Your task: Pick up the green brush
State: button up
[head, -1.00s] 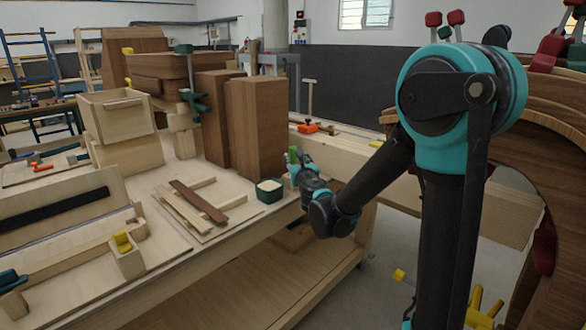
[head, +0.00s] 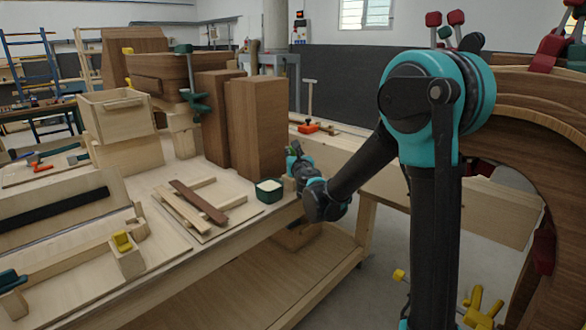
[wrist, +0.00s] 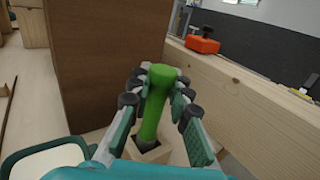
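The green brush (wrist: 156,100) stands nearly upright in a small square wooden holder (wrist: 150,153), handle up, in the wrist view. Its lower end is hidden inside the holder. My gripper (wrist: 158,92) is open, with one finger on each side of the green handle. Narrow gaps show between the handle and the finger pads. In the head view my gripper (head: 297,165) is at the bench's right edge, and it mostly hides the brush and holder.
A dark green tub (head: 269,191) with pale contents stands just left of the gripper. Tall brown wooden blocks (head: 256,128) rise close behind. An orange tool (wrist: 202,45) lies on the wooden beam (wrist: 245,105) to the right.

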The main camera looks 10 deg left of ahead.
grip_shut()
jog(key=shift+r, duration=0.15)
notch_tip(320, 180, up, 20)
dwell(0.5)
dwell(2.2)
